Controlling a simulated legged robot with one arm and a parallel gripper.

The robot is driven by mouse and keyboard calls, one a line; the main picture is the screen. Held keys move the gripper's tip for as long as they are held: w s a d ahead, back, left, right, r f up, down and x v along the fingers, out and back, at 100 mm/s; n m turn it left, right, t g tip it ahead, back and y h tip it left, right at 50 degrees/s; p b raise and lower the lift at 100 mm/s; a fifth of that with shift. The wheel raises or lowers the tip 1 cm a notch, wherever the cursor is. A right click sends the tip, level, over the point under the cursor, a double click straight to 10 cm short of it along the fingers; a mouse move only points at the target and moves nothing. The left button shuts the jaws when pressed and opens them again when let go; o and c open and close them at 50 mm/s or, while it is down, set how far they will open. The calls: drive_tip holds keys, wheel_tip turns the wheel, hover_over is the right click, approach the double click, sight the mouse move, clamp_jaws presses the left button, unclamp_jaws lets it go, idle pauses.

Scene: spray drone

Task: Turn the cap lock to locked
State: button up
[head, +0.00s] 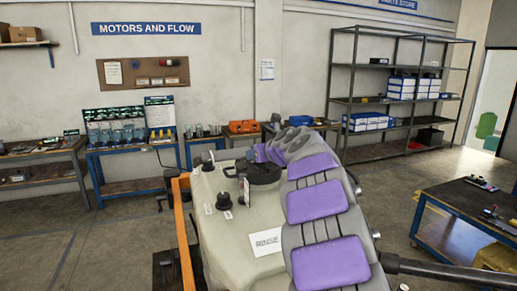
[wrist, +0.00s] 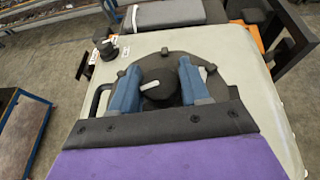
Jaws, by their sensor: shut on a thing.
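The cap lock is a round black knob (wrist: 160,86) with a white pointer mark, on top of a large black lid on the pale tank. The mark lies roughly across the wrist picture, tilted slightly. My gripper (wrist: 160,88) has its two blue fingers shut on the knob, one on each side. The black lid (head: 262,174) also shows in the head view, at the end of my purple-padded arm. The arm hides the fingers and knob there. I cannot read any locked or unlocked marking.
The pale tank (head: 215,232) carries smaller black knobs (head: 224,199) with white tags and a "RINSE" label (head: 268,242). An orange bar (head: 184,235) runs along its left side.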

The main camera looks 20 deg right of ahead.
drive_tip(key=m+h+p, duration=0.1)
drive_tip(key=p, duration=0.1)
drive_tip(key=m+h+p, duration=0.1)
drive_tip(key=p, duration=0.1)
drive_tip(key=shift+a+r+h, duration=0.1)
drive_tip(key=shift+r+h, duration=0.3)
drive_tip(key=m+h+p, duration=0.1)
drive_tip(key=m+p, duration=0.1)
drive_tip(key=p, duration=0.3)
drive_tip(key=shift+h, duration=0.4)
drive_tip(key=m+h+p, duration=0.1)
drive_tip(key=p, duration=0.3)
drive_tip(key=shift+f+g, duration=0.15)
drive_tip(key=shift+g, duration=0.25)
drive_tip(key=m+g+h+p, duration=0.1)
drive_tip(key=m+h+p, duration=0.1)
drive_tip(key=p, duration=0.4)
drive_tip(key=shift+f, duration=0.15)
drive_tip(key=shift+w+f+m+g+h+p, duration=0.1)
drive_tip(key=shift+m+g+h+p, duration=0.45)
drive_tip(key=shift+m+h, duration=0.4)
drive_tip(key=shift+h, duration=0.35)
